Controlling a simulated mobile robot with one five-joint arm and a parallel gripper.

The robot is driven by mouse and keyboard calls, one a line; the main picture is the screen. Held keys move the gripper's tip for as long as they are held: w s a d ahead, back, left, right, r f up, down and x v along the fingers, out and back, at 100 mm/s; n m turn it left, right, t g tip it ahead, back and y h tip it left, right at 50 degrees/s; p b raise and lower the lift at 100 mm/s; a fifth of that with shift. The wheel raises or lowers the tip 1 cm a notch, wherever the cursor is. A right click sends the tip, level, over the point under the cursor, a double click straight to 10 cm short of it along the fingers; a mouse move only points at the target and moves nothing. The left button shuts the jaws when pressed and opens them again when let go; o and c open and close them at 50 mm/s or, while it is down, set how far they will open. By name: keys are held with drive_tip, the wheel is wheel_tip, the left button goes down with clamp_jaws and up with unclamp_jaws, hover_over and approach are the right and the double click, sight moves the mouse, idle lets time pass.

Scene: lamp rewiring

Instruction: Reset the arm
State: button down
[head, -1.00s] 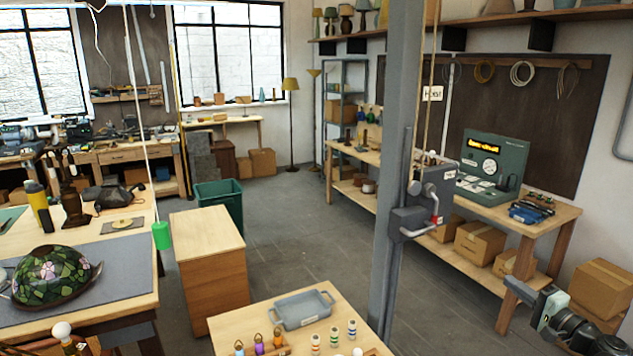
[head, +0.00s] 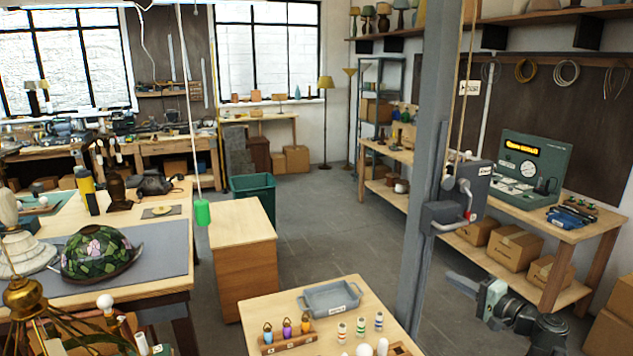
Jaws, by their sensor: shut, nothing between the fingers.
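My gripper (head: 460,283) shows in the head view at the lower right, at the end of my dark arm. It points left and its fingers look shut, with nothing held. It is in front of the wooden bench along the right wall, right of the grey post. No object is seen touching it.
A grey post (head: 428,200) with a lever box (head: 462,195) stands left of my gripper. A small table (head: 262,312) holds a grey tray (head: 330,297) and several small bottles. The right bench (head: 557,231) carries a green meter (head: 522,168). Cartons (head: 513,250) sit below. Open floor (head: 330,215) lies mid-room.

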drive_tip(key=s+a+f+n+g+b, duration=0.1)
drive_tip(key=a+f+n+g, duration=0.2)
drive_tip(key=a+f, duration=0.5)
drive_tip(key=a+f+n+g+b, duration=0.1)
drive_tip(key=a+f+n+g, duration=0.2)
drive_tip(key=a, duration=1)
drive_tip(key=s+a+f+n+g+b, duration=0.15)
drive_tip(key=a+f+g, duration=0.35)
drive_tip(key=a, duration=0.5)
drive_tip(key=s+a+f+n+g+h, duration=0.25)
drive_tip(key=s+f+h, duration=0.2)
drive_tip(key=f, duration=0.45)
drive_tip(key=s+d+f+g+h, duration=0.1)
drive_tip(key=s+d+h, duration=0.3)
drive_tip(key=d, duration=0.6)
drive_tip(key=shift+d+f+g, duration=0.2)
drive_tip(key=shift+f+g, duration=0.15)
drive_tip(key=shift+f, duration=0.2)
